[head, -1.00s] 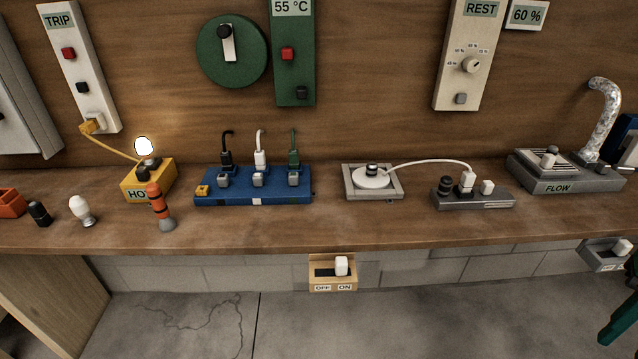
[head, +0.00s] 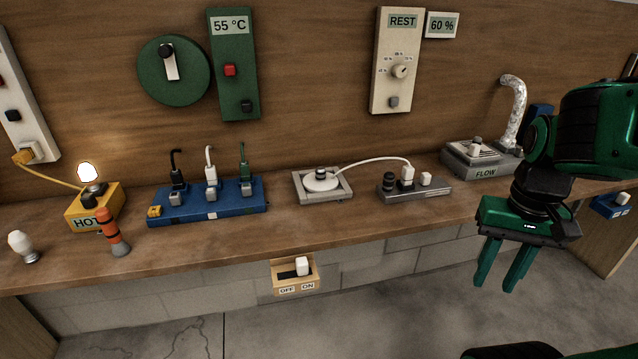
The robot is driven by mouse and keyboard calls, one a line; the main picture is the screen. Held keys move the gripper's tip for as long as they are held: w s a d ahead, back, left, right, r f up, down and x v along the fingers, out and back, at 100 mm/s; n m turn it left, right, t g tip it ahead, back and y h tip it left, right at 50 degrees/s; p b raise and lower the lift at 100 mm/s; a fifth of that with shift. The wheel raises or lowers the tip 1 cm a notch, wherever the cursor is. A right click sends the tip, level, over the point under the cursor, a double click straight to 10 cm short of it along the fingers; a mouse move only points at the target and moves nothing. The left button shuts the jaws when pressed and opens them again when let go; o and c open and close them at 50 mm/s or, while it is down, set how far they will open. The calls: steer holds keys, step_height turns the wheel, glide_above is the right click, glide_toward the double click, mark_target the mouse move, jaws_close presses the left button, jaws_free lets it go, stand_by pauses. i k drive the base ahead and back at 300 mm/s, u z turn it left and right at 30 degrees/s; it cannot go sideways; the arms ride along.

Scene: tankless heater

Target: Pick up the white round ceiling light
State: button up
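The white round ceiling light (head: 313,185) is a flat white disc lying in a grey square frame (head: 343,194) on the bench. A dark and light knob (head: 321,173) stands on its middle. A white cable (head: 375,160) runs from it to a plug in a grey block (head: 425,193). My green gripper (head: 495,286) hangs at the right, in front of the bench edge, with its fingers pointing down. It is open and empty, well to the right of the light and apart from it.
A blue socket block (head: 232,210) with several plugs is left of the light. A grey FLOW box (head: 484,172) with a silver duct stands to the right, near my arm. An OFF/ON switch (head: 293,277) hangs below the bench edge. The bench strip before the light is clear.

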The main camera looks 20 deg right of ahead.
mark_target(319, 181)
steer(key=u, duration=0.05)
steer(key=i, duration=1)
steer(key=z, duration=0.1)
